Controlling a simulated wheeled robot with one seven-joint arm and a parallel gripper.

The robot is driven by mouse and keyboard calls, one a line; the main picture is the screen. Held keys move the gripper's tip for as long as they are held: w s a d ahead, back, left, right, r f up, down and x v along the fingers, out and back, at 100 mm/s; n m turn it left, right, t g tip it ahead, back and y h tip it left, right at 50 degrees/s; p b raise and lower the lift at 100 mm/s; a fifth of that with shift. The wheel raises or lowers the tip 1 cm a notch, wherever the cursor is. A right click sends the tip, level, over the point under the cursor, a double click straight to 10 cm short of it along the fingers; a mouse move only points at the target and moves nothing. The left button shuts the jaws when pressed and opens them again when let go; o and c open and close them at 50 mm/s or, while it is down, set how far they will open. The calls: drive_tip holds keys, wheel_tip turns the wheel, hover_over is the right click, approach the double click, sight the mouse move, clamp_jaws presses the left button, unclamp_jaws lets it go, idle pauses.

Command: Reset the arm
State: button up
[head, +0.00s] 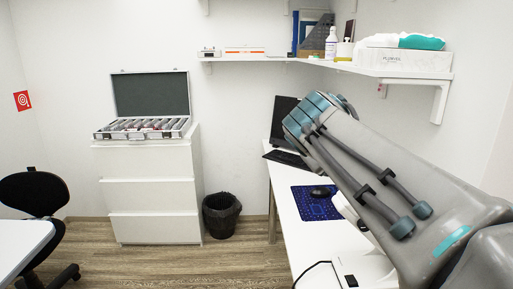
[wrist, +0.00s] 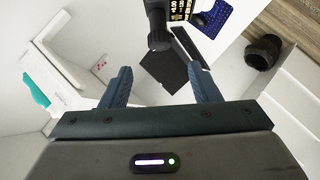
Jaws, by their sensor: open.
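My arm (head: 385,165) reaches from the lower right up over the desk in the head view, with its teal-banded part beside the back wall. My gripper is not clearly seen there. In the wrist view my gripper (wrist: 160,70) has its two dark blue fingers spread well apart. Nothing is held between them. Beyond the fingers are a dark flat panel and a black rounded device (wrist: 159,30), both apart from the fingertips as far as I can tell.
A white desk (head: 284,212) with a blue mouse pad (head: 312,207) and a dark monitor (head: 283,117) lies under my arm. A wall shelf (head: 300,61) is above. An open lens case (head: 150,95) tops white drawers (head: 150,192), beside a black bin (head: 221,215). Floor ahead is clear.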

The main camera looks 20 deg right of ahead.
drive_tip(key=s+a+f+g+y+p, duration=0.2)
drive_tip(key=s+a+f+y+p, duration=0.2)
drive_tip(key=a+f, duration=0.5)
drive_tip(key=s+a+f+m+g+y+p, duration=0.1)
drive_tip(key=s+a+f+g+y+p, duration=0.2)
drive_tip(key=s+a+f, duration=0.4)
wheel_tip(320, 180, down, 3)
drive_tip(key=shift+a+r+y+p, duration=0.1)
drive_tip(key=shift+a+y+p, duration=0.6)
drive_tip(key=shift+a+y, duration=0.25)
drive_tip(key=shift+d, duration=0.1)
drive_tip(key=shift+c, duration=0.4)
